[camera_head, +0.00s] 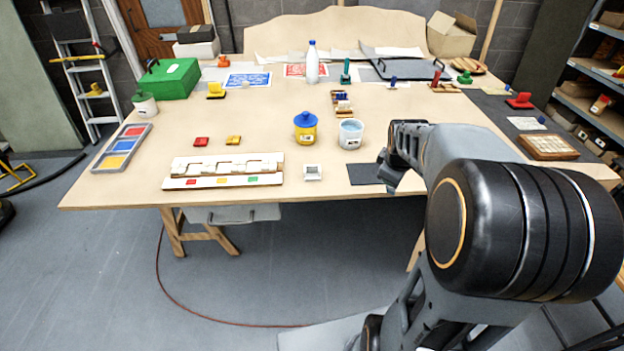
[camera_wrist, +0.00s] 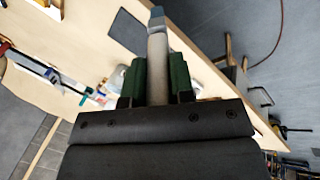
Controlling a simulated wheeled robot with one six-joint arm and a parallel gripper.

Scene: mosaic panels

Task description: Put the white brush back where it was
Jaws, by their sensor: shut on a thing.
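My gripper (camera_head: 392,168) is over the right front part of the table, just right of a dark mat (camera_head: 364,175). The wrist view shows its green-padded fingers (camera_wrist: 157,80) closed on the white brush (camera_wrist: 157,55). The brush's pale handle lies between the pads, and its blue-grey end points away from the gripper. In the head view I cannot make out the brush; the gripper and arm may hide it. The pictures do not show where the brush was before.
The wooden table (camera_head: 120,190) also holds a yellow jar with a blue lid (camera_head: 305,133), a small white-grey block (camera_head: 312,173), a white slotted strip (camera_head: 225,165), a paint tray (camera_head: 122,147) and a white bottle (camera_head: 312,68).

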